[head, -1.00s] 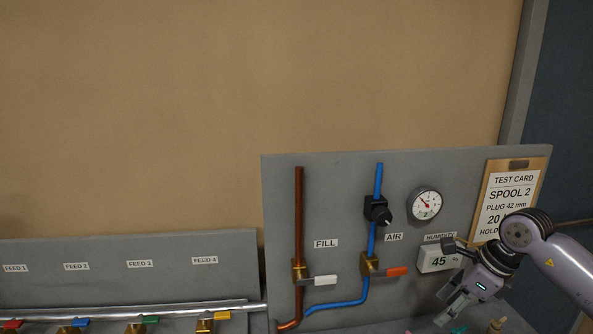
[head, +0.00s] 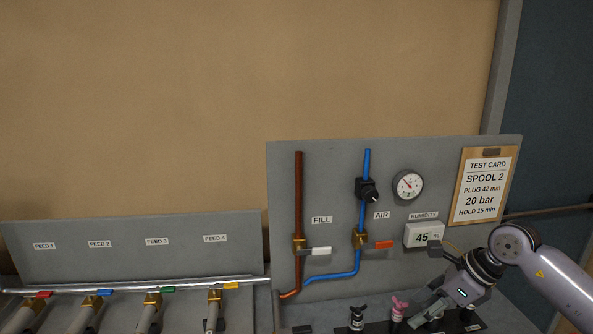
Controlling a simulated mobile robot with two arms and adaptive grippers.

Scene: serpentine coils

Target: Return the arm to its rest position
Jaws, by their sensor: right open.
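My right arm comes in from the right edge, and my right gripper (head: 427,315) hangs at the lower right, pointing down and left. It is open and I see nothing held in it. It is in front of the grey panel's lower right part, below the humidity display (head: 423,235), and partly covers small items on the bench. My left gripper is not in view.
The panel carries a white FILL lever (head: 320,251), an orange AIR lever (head: 383,245), a gauge (head: 408,185) and a test card (head: 483,187). A black fitting (head: 356,318) and a pink fitting (head: 398,311) stand near the gripper. Feed valves with coloured levers line the lower left.

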